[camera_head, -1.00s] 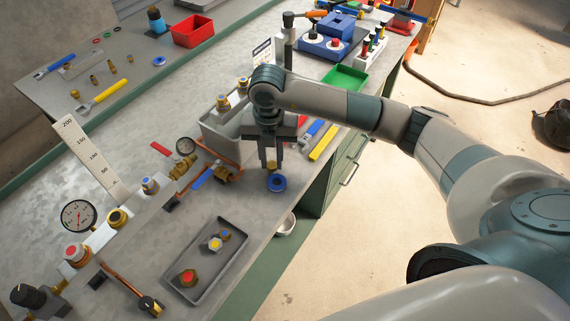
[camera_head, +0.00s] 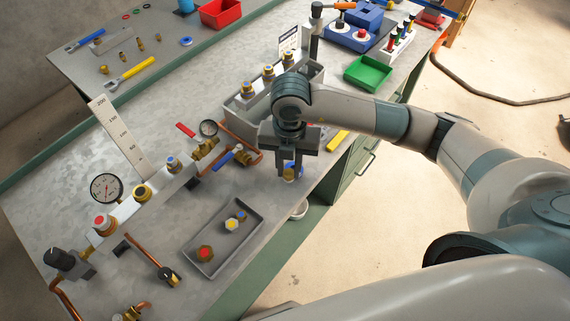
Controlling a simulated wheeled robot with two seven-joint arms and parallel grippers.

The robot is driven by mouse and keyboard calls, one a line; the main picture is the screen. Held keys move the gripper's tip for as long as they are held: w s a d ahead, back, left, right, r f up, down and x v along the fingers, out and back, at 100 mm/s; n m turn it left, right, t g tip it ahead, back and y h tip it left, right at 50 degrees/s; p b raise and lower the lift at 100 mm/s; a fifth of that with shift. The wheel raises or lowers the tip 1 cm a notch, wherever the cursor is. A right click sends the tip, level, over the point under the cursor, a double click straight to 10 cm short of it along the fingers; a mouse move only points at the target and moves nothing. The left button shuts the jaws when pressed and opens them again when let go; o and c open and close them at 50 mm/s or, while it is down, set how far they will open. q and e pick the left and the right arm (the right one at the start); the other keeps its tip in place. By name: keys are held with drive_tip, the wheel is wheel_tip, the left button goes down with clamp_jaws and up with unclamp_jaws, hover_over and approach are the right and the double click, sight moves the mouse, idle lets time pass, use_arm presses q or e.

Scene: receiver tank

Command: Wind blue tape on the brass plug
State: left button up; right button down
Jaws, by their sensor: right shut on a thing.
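My right gripper (camera_head: 290,172) points down over the front edge area of the bench, to the right of the grey tray. It is shut on a small brass piece, which I take for the brass plug (camera_head: 289,179), low between its fingertips. My left gripper is not in view.
A grey tray (camera_head: 250,246) with several capped fittings lies left of the gripper. A gauge manifold (camera_head: 128,214) with copper pipes stands further left. A grey bin (camera_head: 241,109), a green tray (camera_head: 384,77) and a yellow-handled tool (camera_head: 337,141) lie behind.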

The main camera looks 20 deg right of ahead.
drive_tip(key=shift+r+p, duration=0.75)
drive_tip(key=shift+r, duration=0.9)
